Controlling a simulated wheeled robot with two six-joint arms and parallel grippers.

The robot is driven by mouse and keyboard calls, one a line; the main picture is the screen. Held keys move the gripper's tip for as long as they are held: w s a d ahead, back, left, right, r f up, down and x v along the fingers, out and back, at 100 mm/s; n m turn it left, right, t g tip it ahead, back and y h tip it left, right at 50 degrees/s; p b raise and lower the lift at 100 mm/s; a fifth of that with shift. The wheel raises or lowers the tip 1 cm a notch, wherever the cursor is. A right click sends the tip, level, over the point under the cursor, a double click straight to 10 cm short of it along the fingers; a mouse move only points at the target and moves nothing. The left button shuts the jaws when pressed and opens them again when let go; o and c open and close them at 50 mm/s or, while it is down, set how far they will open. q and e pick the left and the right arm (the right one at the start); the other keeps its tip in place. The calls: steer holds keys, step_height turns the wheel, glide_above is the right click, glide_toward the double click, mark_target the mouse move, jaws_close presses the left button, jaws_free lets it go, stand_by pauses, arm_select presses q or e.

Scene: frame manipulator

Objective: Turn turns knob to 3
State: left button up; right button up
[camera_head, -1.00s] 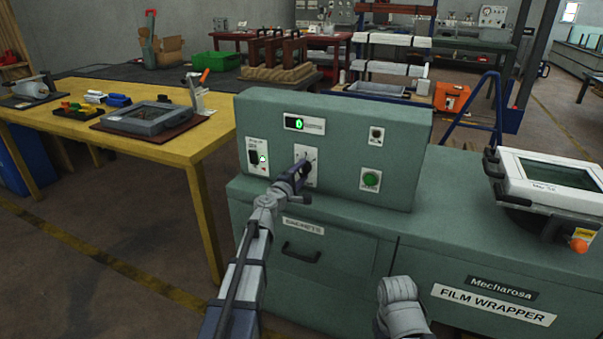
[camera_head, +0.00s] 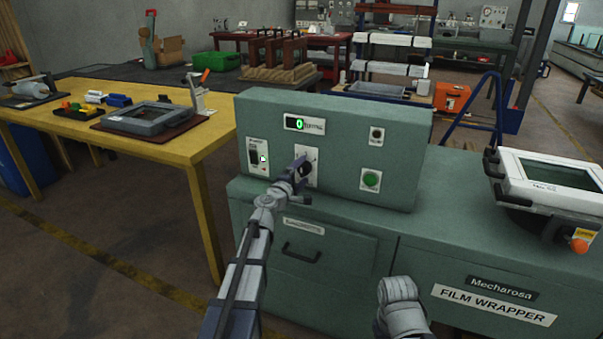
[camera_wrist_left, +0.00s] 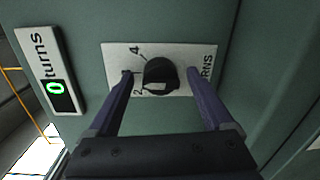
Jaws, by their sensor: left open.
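The black turns knob (camera_wrist_left: 160,74) sits on a white dial plate (camera_wrist_left: 112,52) on the green machine. In the left wrist view, a 4 and a 2 show on the plate; my left finger covers part of the scale between them. I cannot tell exactly where the knob points. My left gripper (camera_wrist_left: 159,73) is open, with one finger on each side of the knob and a visible gap to each. In the head view, the left gripper (camera_head: 301,167) is at the dial plate. The turns display (camera_head: 299,124) reads 0; it also shows in the left wrist view (camera_wrist_left: 54,88).
The panel also carries a switch (camera_head: 258,158), a green button (camera_head: 371,180) and a small dark control (camera_head: 377,135). A screen unit (camera_head: 550,182) stands on the machine at right. A yellow table (camera_head: 160,148) stands at left. Part of my right arm shows at the bottom.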

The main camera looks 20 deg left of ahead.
arm_select(q)
steer(key=shift+s, duration=0.15)
steer(key=s+a, duration=0.1)
steer(key=s, duration=0.6)
steer(key=shift+s, duration=0.25)
steer(key=shift+r, duration=0.1)
